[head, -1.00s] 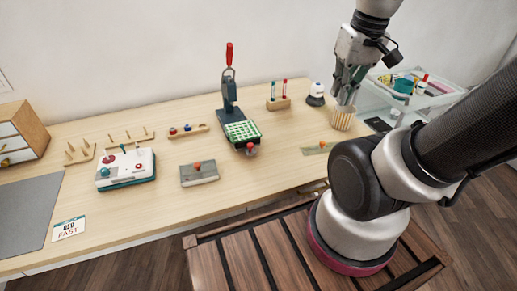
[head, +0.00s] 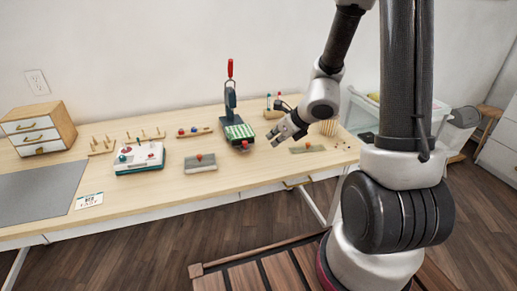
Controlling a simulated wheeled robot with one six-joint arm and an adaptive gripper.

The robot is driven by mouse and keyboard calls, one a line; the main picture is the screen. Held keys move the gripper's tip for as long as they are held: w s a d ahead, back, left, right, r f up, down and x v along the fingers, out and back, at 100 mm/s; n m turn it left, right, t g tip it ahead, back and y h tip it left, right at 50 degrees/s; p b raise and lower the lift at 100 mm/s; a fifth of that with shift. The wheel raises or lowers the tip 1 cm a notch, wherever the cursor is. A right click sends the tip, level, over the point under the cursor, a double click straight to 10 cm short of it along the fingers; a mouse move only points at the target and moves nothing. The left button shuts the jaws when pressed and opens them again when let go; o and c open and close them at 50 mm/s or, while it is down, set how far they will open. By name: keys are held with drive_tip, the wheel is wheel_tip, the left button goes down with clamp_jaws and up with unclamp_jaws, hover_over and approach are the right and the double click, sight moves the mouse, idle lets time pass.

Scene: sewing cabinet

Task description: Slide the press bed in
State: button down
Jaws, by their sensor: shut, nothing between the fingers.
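The press (head: 230,98) stands at the back middle of the table, dark, with a red-topped lever standing up. Its press bed (head: 239,132) sticks out in front, toward me, with a green and white checked piece on it. A red knob (head: 244,144) sits at the bed's front end. My gripper (head: 273,139) is shut and empty. It appears just right of the bed, pointing down and left toward the knob, apart from it in the picture. Its exact height above the table is hard to tell.
Table front is mostly clear.

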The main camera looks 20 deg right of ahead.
drive_tip(key=x, duration=1)
drive_tip(key=shift+a+f, duration=0.15)
drive_tip(key=shift+w+a+f, duration=0.1)
drive_tip(key=shift+w+a, duration=0.2)
drive_tip(key=shift+w, duration=0.3)
drive_tip(key=shift+w+a, duration=0.25)
drive_tip(key=shift+w, duration=0.3)
drive_tip(key=shift+w+a, duration=0.2)
drive_tip(key=shift+w, duration=0.3)
